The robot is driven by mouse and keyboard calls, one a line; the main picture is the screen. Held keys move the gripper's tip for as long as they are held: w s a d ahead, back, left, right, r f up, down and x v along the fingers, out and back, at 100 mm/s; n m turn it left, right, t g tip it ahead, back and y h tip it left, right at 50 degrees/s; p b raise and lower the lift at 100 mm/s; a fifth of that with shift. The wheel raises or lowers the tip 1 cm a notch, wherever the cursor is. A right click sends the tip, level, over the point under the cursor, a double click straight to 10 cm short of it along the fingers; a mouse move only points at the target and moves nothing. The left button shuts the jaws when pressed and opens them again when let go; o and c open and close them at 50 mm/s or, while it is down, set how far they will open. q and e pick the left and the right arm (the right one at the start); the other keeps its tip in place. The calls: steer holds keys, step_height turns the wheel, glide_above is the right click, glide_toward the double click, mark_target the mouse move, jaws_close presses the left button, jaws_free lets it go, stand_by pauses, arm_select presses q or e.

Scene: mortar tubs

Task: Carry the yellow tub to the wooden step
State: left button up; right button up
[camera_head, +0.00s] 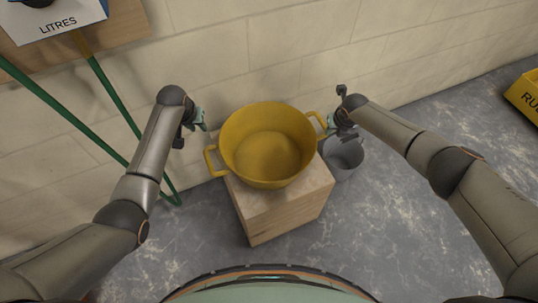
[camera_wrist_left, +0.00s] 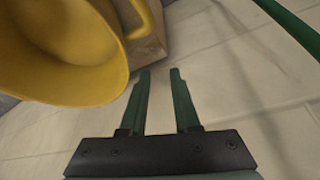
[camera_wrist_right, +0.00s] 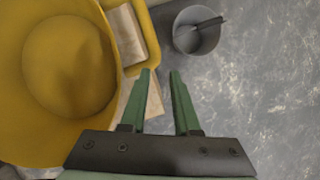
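The yellow tub (camera_head: 268,145) stands upright on a light wooden block (camera_head: 285,215), the only step-like thing in view. It has a loop handle at its left (camera_head: 212,160) and one at its right (camera_head: 318,122). My left gripper (camera_head: 202,122) is open and empty beside the tub's upper left; the left wrist view shows clear space between its fingers (camera_wrist_left: 160,72). My right gripper (camera_head: 328,122) is by the right handle. In the right wrist view its fingers (camera_wrist_right: 160,72) are apart, with the handle (camera_wrist_right: 148,38) beyond their tips and nothing visibly gripped.
A grey bucket (camera_head: 343,160) with something in it stands on the floor close to the block's right. A wooden surface with a LITRES sign (camera_head: 57,22) and green legs is at upper left. A yellow box (camera_head: 525,95) is at far right. The wall is behind.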

arm_select(q)
steer(key=v, duration=0.7)
arm_select(e)
steer(key=v, duration=1.2)
arm_select(q)
steer(key=shift+s, duration=0.1)
stand_by(0.4)
